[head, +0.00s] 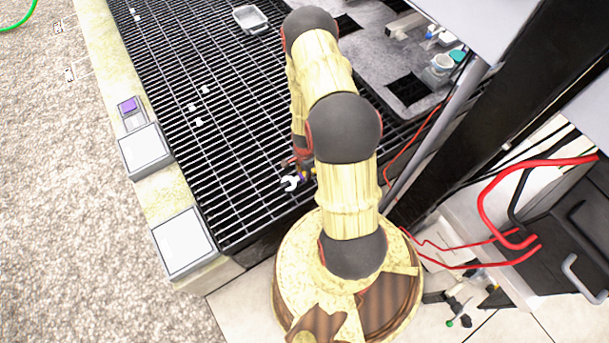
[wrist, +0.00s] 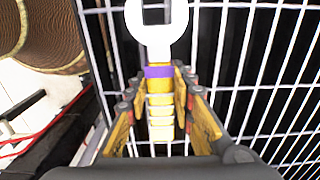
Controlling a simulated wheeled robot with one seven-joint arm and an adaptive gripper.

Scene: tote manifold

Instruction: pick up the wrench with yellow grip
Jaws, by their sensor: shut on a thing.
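The wrench (wrist: 160,100) has a white open-ended head, a purple band and a yellow ribbed grip. In the wrist view my gripper (wrist: 161,92) is shut on the yellow grip, with a finger on each side and the head pointing away from the palm. In the head view the white wrench head (head: 290,183) shows just left of my arm, over the near part of the black grating. My gripper (head: 302,164) is mostly hidden behind my arm there. I cannot tell whether the wrench touches the grating.
The black grating (head: 190,60) has several small white pieces on it and a grey tray (head: 250,19) at the back. Pale boxes (head: 183,240) line its left edge. Red cables (head: 500,200) and a dark post (head: 490,110) stand to the right.

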